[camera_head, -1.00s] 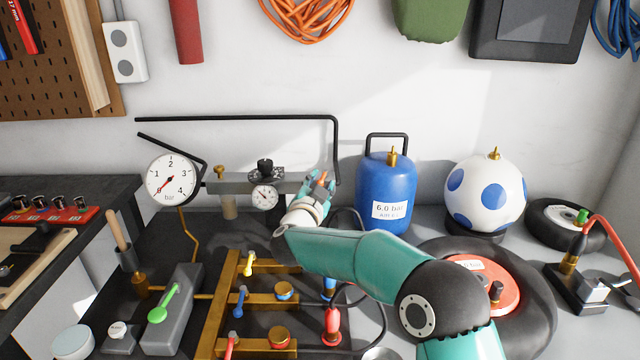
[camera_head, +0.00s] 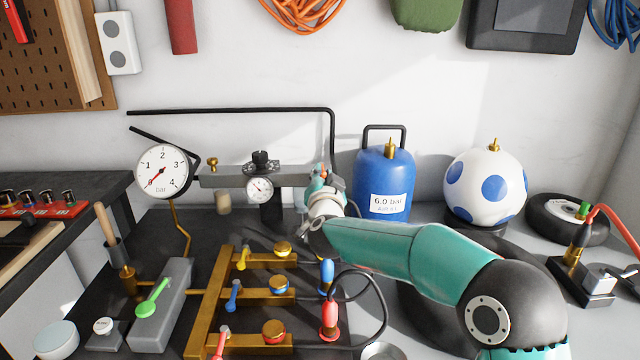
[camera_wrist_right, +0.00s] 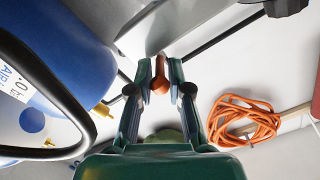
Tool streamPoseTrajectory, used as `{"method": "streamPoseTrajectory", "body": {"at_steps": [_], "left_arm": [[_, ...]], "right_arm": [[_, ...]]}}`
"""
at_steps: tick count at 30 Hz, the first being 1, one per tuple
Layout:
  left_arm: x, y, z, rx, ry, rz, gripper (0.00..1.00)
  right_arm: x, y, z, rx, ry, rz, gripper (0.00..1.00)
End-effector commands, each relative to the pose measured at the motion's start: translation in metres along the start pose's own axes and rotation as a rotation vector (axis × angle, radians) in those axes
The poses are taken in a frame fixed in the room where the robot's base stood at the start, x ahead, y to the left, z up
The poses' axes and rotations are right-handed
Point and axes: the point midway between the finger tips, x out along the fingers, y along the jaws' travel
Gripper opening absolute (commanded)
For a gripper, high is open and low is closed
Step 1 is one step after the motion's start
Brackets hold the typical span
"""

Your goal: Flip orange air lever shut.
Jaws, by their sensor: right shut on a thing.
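The orange air lever (camera_wrist_right: 160,80) shows in the right wrist view as a short orange handle with a rounded end. My right gripper (camera_wrist_right: 160,73) has its two fingers on either side of the lever and is shut on it. In the head view the right gripper (camera_head: 323,176) is at the right end of the grey air bar, left of the blue tank. Only a small bit of the lever (camera_head: 322,173) shows there, and the fingers hide most of it. My left gripper is not in view.
The blue 6.0 bar tank (camera_head: 384,180) stands close to the right of the gripper. A round pressure gauge (camera_head: 162,171), a small regulator dial (camera_head: 259,189) and a brass manifold (camera_head: 207,310) with coloured levers lie to the left. A black pipe (camera_head: 235,111) runs above.

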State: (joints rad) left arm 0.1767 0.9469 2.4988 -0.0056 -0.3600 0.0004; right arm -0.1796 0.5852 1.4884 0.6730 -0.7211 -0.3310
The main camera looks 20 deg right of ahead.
Motion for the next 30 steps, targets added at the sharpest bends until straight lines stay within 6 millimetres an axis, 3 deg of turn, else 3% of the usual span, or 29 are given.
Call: {"method": "streamPoseTrajectory", "body": {"at_steps": [5,6,9,22,30], "left_arm": [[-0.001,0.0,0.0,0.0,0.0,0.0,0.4],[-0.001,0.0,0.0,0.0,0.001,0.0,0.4],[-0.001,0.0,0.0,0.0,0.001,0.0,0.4],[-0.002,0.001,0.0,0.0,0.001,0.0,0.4],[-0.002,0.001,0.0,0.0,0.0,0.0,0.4]], "right_arm": [[0.001,0.001,-0.001,0.001,0.002,0.004,0.0],[0.001,0.001,-0.001,0.001,0.002,0.005,0.2],[0.001,0.001,-0.001,0.001,0.002,0.005,0.36],[-0.005,0.0,0.0,0.0,0.0,0.003,0.36],[-0.04,-0.001,0.0,-0.001,-0.002,0.001,0.36]]}}
